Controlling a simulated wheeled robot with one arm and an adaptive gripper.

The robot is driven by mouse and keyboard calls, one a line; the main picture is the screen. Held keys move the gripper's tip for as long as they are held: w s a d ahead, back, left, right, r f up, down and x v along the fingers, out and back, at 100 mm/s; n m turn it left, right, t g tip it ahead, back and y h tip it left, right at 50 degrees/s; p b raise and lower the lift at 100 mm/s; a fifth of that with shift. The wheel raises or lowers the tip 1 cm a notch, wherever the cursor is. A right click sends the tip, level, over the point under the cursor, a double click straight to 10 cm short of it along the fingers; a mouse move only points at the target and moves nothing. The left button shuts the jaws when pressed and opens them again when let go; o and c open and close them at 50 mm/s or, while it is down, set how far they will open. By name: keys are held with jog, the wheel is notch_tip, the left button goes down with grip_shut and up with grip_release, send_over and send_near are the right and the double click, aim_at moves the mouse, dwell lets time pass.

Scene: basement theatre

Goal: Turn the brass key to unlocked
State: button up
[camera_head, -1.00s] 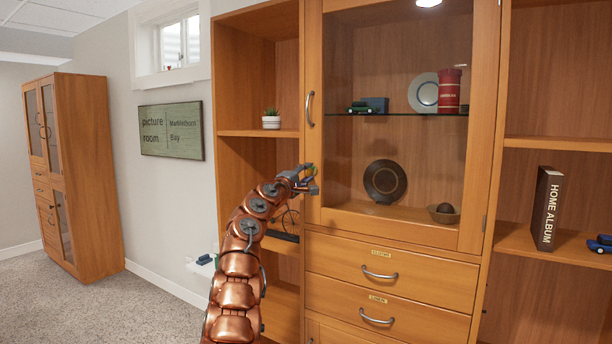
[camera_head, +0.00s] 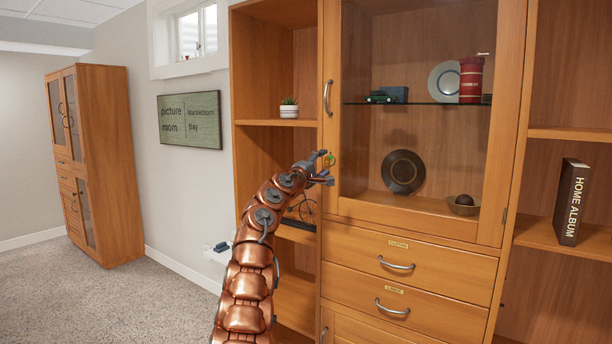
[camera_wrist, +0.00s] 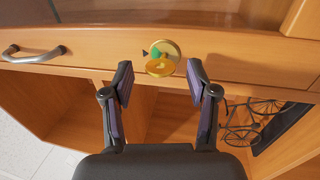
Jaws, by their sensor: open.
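The brass key (camera_wrist: 160,67) sits in a round brass lock plate (camera_wrist: 174,47) on the wooden frame of the glass cabinet door. A small green mark (camera_wrist: 155,52) and a dark mark show beside the key on the plate. In the head view the key (camera_head: 329,160) is a small spot on the door's left frame, below the door handle (camera_head: 327,97). My gripper (camera_wrist: 159,78) is open and empty, with one finger either side of the key in the wrist view; I cannot tell whether either touches it. In the head view my gripper (camera_head: 322,175) is close by the lock.
Behind the glass door stand a dark plate (camera_head: 403,172), a bowl (camera_head: 463,205) and a red canister (camera_head: 471,80). Two labelled drawers lie below. A bicycle model (camera_wrist: 242,125) sits in the open shelf beside the lock. Carpeted floor is clear at left.

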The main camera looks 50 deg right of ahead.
jog(key=a+f, duration=0.2)
jog(key=a, duration=0.8)
jog(key=shift+s+a+f, duration=0.15)
jog(key=shift+s+a, duration=0.1)
jog(key=shift+a, duration=0.1)
dwell(0.3)
dwell(0.6)
